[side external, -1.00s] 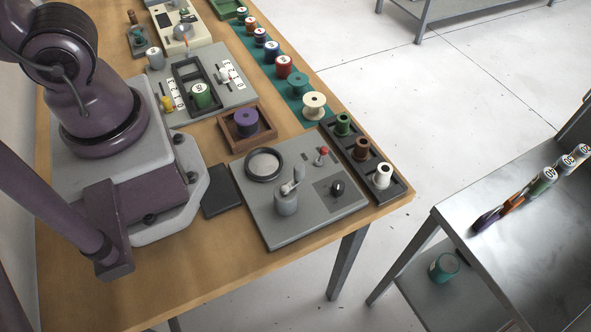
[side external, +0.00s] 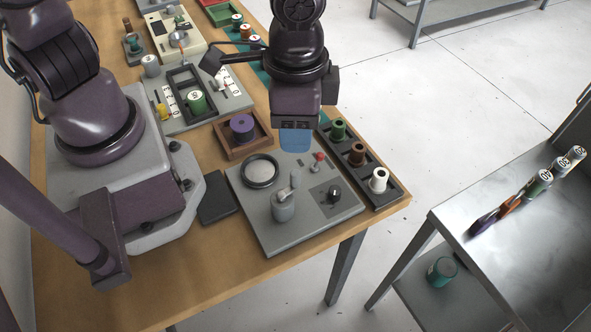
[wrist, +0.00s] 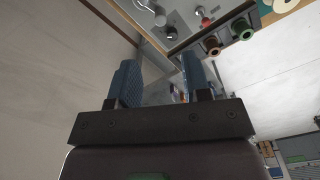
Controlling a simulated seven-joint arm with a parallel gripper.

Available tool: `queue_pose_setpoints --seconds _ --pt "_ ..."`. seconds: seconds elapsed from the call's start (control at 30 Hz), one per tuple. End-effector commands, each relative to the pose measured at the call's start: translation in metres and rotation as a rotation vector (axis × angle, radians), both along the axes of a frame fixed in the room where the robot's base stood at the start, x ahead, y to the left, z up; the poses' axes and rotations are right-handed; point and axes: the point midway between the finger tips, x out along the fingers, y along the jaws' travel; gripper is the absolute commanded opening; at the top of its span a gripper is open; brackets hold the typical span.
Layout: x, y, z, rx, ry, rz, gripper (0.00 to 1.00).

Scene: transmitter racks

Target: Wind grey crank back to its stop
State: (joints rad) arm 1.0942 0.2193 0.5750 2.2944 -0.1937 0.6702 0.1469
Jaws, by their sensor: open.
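The grey crank (side external: 284,203) stands on the front part of a grey panel (side external: 262,229) at the table's near right corner. It is a round grey post with a short arm and an upright handle on top. My gripper (side external: 295,140) hangs above the panel's far edge, behind the crank and apart from it. In the wrist view my gripper (wrist: 157,82) shows two blue fingers spread apart with nothing between them. The crank shows small at the top of the wrist view (wrist: 160,17).
The panel also carries a black ring (side external: 260,171), a red-tipped lever (side external: 319,162) and a black knob (side external: 334,194). A black spool rack (side external: 391,191) stands along its right. A wooden tray with a purple spool (side external: 242,127) is behind. A metal bench (side external: 486,258) stands at right.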

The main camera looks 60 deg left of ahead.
Motion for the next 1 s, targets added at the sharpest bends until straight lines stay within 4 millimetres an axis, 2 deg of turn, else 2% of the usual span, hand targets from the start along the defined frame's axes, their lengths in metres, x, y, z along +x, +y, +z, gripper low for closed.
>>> queue_pose_setpoints --seconds 0.3,0.5,0.7,1.0 --pt "-0.001 0.003 -0.062 0.008 0.004 0.006 0.44" --pt "0.0 0.002 -0.095 0.006 0.004 0.005 0.44" --pt "0.0 0.001 -0.111 0.003 0.001 0.002 0.44" --pt "0.0 0.001 -0.114 0.002 0.0 0.001 0.44"
